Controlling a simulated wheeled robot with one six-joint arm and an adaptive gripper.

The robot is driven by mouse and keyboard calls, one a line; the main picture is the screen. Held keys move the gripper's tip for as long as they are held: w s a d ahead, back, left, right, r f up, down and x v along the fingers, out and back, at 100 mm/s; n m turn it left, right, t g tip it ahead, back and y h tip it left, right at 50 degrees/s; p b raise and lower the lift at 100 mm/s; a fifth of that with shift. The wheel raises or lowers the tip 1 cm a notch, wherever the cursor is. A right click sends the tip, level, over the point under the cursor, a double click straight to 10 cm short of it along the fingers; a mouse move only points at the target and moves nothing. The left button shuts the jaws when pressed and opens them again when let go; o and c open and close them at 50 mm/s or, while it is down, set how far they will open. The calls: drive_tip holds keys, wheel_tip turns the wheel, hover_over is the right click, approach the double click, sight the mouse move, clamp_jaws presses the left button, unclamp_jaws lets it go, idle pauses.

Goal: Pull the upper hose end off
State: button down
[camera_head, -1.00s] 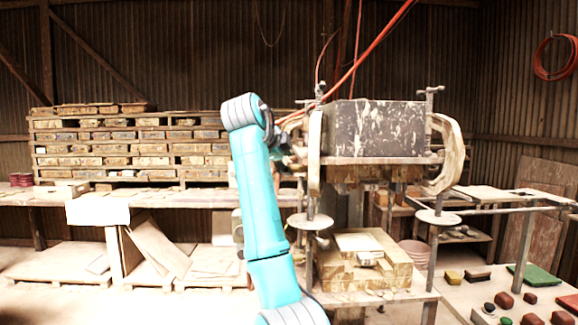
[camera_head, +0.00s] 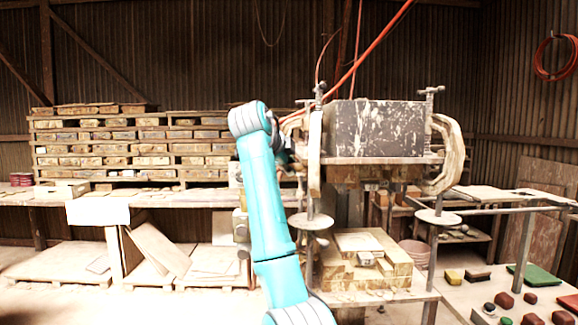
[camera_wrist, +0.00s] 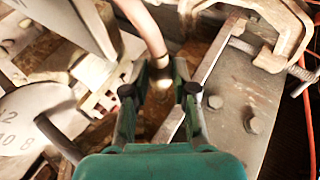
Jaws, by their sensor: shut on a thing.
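The upper hose end (camera_wrist: 161,64) shows in the wrist view as a pale metal-like tip on a pinkish hose (camera_wrist: 145,25) that runs up out of the frame. My gripper (camera_wrist: 166,76) is shut on it, with one dark green finger on each side. Whether the tip is still on its fitting cannot be told. In the head view my teal arm reaches to the left side of the press (camera_head: 375,130), a scuffed grey block in a worn frame. There my gripper is mostly hidden behind my arm. An orange hose (camera_head: 372,47) comes down from above to the same side.
A bolted metal plate (camera_wrist: 245,115) and a pale clamp-like bracket (camera_wrist: 285,35) lie right of my gripper in the wrist view. Stacked shelves (camera_head: 130,150) stand behind at left. A table (camera_head: 440,290) with coloured blocks is at lower right.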

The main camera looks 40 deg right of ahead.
drive_tip(key=shift+w+a, duration=0.5)
drive_tip(key=shift+a, duration=0.2)
drive_tip(key=shift+w+a, duration=0.45)
drive_tip(key=shift+a, duration=0.2)
drive_tip(key=c, duration=0.9)
unclamp_jaws()
drive_tip(key=shift+a, duration=0.2)
drive_tip(key=shift+d, duration=0.1)
drive_tip(key=v, duration=1.2)
